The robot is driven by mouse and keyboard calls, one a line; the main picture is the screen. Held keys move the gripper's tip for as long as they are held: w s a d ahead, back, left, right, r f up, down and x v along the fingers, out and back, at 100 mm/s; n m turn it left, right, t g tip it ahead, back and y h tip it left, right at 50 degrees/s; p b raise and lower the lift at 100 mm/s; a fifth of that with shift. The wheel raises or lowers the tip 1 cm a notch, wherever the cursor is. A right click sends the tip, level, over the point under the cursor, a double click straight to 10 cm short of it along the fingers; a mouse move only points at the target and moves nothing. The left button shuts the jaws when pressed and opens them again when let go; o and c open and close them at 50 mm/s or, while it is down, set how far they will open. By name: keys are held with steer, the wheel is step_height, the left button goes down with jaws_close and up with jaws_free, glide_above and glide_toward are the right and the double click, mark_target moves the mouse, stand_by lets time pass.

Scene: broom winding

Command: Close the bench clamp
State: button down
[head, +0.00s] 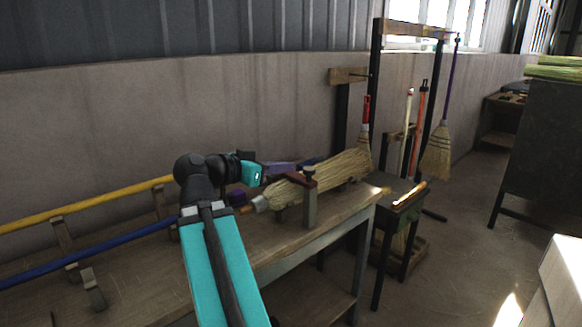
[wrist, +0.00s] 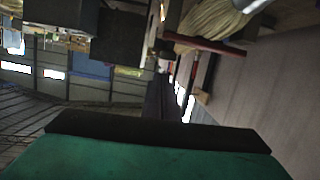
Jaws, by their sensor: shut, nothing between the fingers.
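The bench clamp (head: 310,206) stands at the front edge of the workbench, with a grey post, a dark red bar and a dark knob on top. Its red bar (wrist: 215,45) also shows in the wrist view, beside the straw. The straw bundle (head: 345,167) lies along the bench, passing behind the post and under the bar. I cannot tell whether the bar presses on the straw. My gripper (head: 296,165) is just left of and behind the clamp's top, above the bench. It is shut and empty. In the wrist view, its dark fingers (wrist: 162,95) point away from the camera.
Yellow (head: 85,203) and blue (head: 85,250) poles rest on wooden supports along the left of the bench (head: 150,295). Small purple items (head: 237,197) lie near the straw's left end. A rack with hanging brooms (head: 437,150) and a small table (head: 400,204) stand to the right.

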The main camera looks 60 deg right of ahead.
steer(key=shift+w+a+r, duration=0.2)
steer(key=shift+a, duration=0.45)
